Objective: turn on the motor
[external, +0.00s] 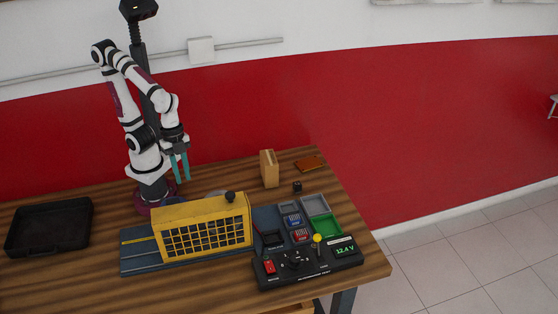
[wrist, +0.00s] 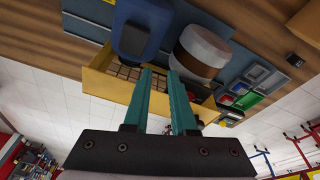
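A black control panel (external: 310,272) stands at the front right of the table. It carries a red switch (external: 269,267), a black knob (external: 292,262), a yellow-tipped lever (external: 317,239) and a display (external: 344,248) reading 12.4 V. The wrist view shows a blue block (wrist: 140,32) and a brown and white cylinder (wrist: 200,50) behind the guard (wrist: 105,85). My gripper (external: 181,178) is open and empty, above and behind the guard, fingers pointing down.
Small grey and green trays (external: 325,224) with blue and red parts sit behind the panel. A wooden block (external: 269,169), a small black cube (external: 297,186) and a brown flat item (external: 310,164) lie farther back. A black tray (external: 48,228) is at the far left.

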